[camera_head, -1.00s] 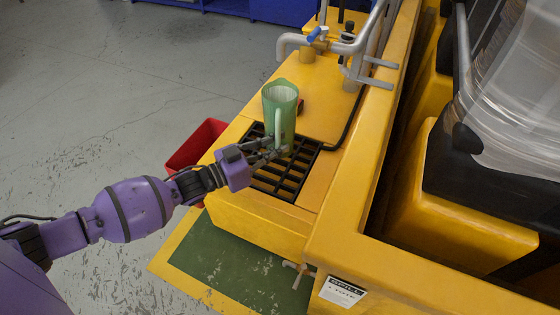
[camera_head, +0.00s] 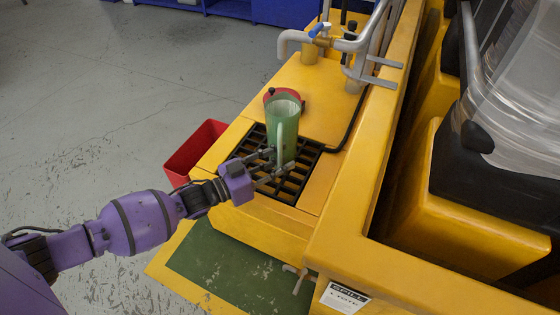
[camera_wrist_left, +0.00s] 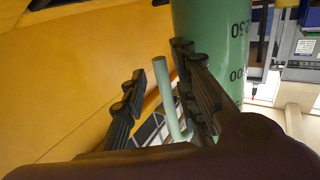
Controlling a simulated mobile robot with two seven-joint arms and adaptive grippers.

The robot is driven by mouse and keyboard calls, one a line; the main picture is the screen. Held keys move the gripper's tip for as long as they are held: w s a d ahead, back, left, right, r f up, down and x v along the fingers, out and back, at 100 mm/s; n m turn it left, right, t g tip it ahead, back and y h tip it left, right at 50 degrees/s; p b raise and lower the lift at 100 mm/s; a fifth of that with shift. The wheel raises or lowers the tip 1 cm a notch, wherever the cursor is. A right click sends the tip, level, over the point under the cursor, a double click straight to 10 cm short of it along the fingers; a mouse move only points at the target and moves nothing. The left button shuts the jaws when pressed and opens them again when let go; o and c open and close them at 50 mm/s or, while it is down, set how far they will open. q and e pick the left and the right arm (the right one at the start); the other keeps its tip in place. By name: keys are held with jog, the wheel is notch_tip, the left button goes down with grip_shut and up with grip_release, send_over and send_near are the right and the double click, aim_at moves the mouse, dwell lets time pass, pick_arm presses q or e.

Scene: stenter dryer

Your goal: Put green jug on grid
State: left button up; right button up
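The green translucent jug (camera_head: 284,122) stands upright over the black grid (camera_head: 309,153) in the head view, its base appearing to rest on the bars. Its handle faces my left gripper (camera_head: 270,166). That gripper is open, with its fingers spread around the handle. In the left wrist view, the pale green handle (camera_wrist_left: 164,95) shows between the two fingers of the left gripper (camera_wrist_left: 160,103), with a clear gap to the left finger. The jug body (camera_wrist_left: 212,35), with black volume marks, is just beyond. My right gripper is not in view.
A red round lid-like thing (camera_head: 301,101) lies behind the jug on the yellow top. Pipes with a blue-handled valve (camera_head: 320,31) stand further back. A red bin (camera_head: 196,150) is on the floor at left. A yellow wall (camera_head: 372,150) rises at right.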

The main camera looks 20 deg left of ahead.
pick_arm(q)
jog(key=shift+r, duration=0.2)
jog(key=p+v, duration=0.3)
jog(key=v, duration=0.9)
jog(key=shift+f, duration=0.1)
jog(key=s+d+f+n+g+y, duration=0.1)
jog(key=s+d+f+n+y, duration=0.2)
jog(key=s+f, duration=0.55)
jog(key=s+d+f+n+g+y, duration=0.1)
jog(key=s+d+f+g+y, duration=0.25)
jog(key=s, duration=0.85)
jog(key=s+f+n+g+y, duration=0.2)
jog(key=s+g+y, duration=0.2)
jog(key=s, duration=1.9)
jog(key=shift+d+f+n+g, duration=0.25)
jog(key=shift+d+n+g, duration=0.1)
jog(key=shift+d, duration=0.1)
